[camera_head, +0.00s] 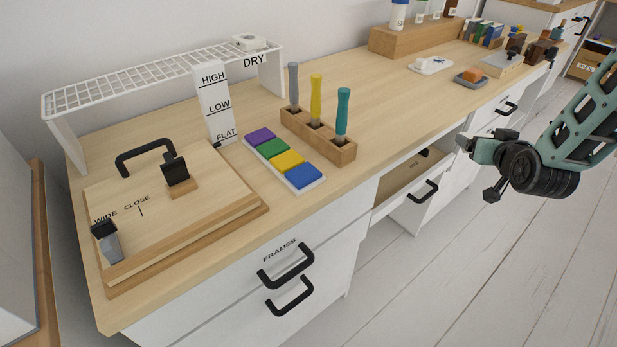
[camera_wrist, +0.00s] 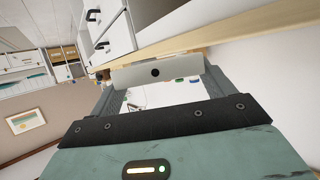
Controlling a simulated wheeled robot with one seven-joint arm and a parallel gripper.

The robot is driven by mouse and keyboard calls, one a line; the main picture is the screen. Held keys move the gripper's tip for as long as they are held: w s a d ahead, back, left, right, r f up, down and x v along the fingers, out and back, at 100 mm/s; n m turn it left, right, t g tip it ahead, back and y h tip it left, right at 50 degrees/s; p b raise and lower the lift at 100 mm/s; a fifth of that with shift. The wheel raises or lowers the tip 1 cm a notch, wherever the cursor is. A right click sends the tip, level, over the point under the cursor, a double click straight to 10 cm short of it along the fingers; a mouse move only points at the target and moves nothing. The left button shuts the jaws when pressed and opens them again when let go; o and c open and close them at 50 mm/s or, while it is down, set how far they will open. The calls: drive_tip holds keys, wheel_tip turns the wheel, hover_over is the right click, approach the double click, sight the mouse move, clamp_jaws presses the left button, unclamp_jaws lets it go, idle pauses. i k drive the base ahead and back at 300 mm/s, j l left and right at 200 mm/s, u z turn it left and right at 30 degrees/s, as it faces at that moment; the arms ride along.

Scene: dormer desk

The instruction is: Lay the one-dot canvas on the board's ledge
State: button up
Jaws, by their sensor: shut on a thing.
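My gripper (camera_head: 478,165) is at the right of the head view, out over the floor in front of the desk and apart from the board. In the wrist view (camera_wrist: 158,92) it is shut on the one-dot canvas, a pale grey-white strip (camera_wrist: 120,77) with one black dot, spanning between the fingers. I cannot make out the canvas clearly in the head view. The wooden board (camera_head: 185,220) lies flat at the desk's left end, marked WIDE and CLOSE, with a black handle and black clamps. A wooden strip (camera_head: 190,247) along its front edge may be the ledge.
A partly open drawer (camera_head: 403,180) juts out below the desk. A white wire rack (camera_head: 150,75), a HIGH/LOW/FLAT post (camera_head: 214,103), a colour-block tray (camera_head: 284,163) and a holder with upright handled tools (camera_head: 318,137) stand near the board.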

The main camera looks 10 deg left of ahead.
sight(197, 211)
drive_tip(key=k+j, duration=0.3)
drive_tip(key=j, duration=0.2)
drive_tip(key=k+j, duration=0.35)
drive_tip(key=j, duration=0.15)
drive_tip(key=k+j, duration=0.3)
drive_tip(key=j, duration=0.2)
drive_tip(key=i+j, duration=0.1)
drive_tip(key=j, duration=0.2)
drive_tip(key=i+j, duration=0.1)
drive_tip(key=j, duration=0.25)
